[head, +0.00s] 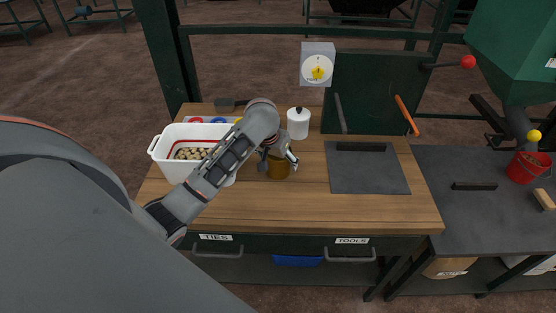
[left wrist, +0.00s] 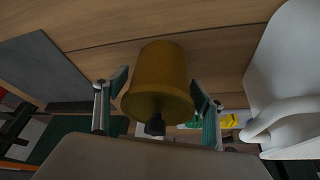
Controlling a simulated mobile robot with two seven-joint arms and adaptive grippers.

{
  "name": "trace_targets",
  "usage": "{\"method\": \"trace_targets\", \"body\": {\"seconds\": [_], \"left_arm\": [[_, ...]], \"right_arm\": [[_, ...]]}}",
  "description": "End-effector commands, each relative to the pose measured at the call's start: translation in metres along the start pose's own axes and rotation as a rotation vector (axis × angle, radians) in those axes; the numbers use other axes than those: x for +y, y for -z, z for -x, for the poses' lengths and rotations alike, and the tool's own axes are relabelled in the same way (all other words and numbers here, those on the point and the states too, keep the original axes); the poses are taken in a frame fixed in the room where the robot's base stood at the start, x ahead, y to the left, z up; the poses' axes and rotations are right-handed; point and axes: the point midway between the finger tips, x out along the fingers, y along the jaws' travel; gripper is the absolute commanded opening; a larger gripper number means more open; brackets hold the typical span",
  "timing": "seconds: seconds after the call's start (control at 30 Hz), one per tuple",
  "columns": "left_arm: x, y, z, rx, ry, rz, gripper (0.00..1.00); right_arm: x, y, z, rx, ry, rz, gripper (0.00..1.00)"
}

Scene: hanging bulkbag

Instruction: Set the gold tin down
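The gold tin (head: 279,169) is over the middle of the wooden bench, in front of the white lidded tin. My left gripper (head: 279,158) is at it, with a finger on each side. In the left wrist view the gold tin (left wrist: 158,80) is between the two finger pads (left wrist: 158,90), its dark knob toward the camera. My right gripper is in neither view.
A white bin (head: 165,157) of small tan pieces stands left of the gripper. The white tin (head: 298,123) with a black knob is just behind. A dark mat (head: 366,171) lies to the right. Bare wood (head: 280,208) is free in front.

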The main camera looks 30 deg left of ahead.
Motion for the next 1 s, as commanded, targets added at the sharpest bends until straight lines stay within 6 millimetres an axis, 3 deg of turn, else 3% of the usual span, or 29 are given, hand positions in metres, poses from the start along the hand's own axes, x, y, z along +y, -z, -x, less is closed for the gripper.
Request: {"method": "trace_targets", "body": {"seconds": [0.27,0.7,1.0], "left_arm": [[0.001,0.002,0.007,0.001,-0.002,0.000,0.69],[0.001,0.002,0.081,0.003,-0.002,0.000,0.69],[0.001,0.001,0.114,0.000,-0.003,0.000,0.69]], "right_arm": [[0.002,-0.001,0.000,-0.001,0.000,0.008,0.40],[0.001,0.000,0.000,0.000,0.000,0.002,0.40],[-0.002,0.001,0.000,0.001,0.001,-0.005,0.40]]}}
